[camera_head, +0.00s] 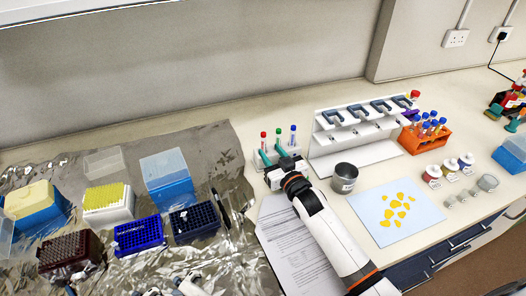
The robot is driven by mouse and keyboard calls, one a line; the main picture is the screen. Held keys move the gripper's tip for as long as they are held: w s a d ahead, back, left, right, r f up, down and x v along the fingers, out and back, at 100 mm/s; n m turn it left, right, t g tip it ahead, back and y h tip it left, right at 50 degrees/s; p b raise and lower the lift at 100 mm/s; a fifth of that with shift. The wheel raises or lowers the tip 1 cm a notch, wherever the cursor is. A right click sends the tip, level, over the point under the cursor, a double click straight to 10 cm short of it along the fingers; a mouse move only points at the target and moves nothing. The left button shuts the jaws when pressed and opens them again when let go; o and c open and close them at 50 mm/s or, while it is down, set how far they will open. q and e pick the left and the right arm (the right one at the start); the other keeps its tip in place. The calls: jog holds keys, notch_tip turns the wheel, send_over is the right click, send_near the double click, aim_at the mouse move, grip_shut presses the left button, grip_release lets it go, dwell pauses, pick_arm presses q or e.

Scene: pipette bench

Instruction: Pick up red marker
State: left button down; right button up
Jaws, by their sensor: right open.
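The red marker (263,139) stands upright with its red cap up in a small white holder at the back of the bench. A green-capped marker (278,137) and a blue-capped marker (293,134) stand to its right. My right gripper (272,155) is open, with its teal fingertips close in front of the red and green markers. The fingers and wrist hide the markers' lower parts and much of the holder; I cannot tell if they touch. White and grey parts at the bottom edge (188,286) seem to belong to my left gripper, mostly cut off.
A white pipette stand (320,162) and a metal cup (344,178) are close on the right. An orange tube rack (433,144) is farther right. Tip boxes, including a dark blue one (195,222), stand on foil at left. A printed sheet (285,240) lies under my right arm.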

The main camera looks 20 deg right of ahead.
aim_at(265, 142)
jog(key=shift+w+a+f, duration=0.1)
jog(key=shift+w+f, duration=0.1)
jog(key=shift+w, duration=0.65)
jog(key=shift+w+b, duration=0.35)
jog(key=shift+w, duration=0.25)
jog(key=w+b, duration=0.3)
jog(key=w, duration=0.1)
jog(key=shift+a+r, duration=0.3)
jog(key=shift+a, duration=0.1)
jog(key=shift+w, duration=0.35)
jog(key=shift+w+r, duration=0.1)
pick_arm(q)
jog(key=f, duration=0.1)
jog(key=w+f, duration=0.1)
jog(key=f, duration=0.2)
jog(key=shift+w+f, duration=0.25)
jog(key=shift+w, duration=0.05)
pick_arm(e)
jog(key=shift+r, duration=0.1)
jog(key=shift+c, duration=1)
pick_arm(q)
jog(key=shift+s, duration=0.2)
pick_arm(e)
grip_shut()
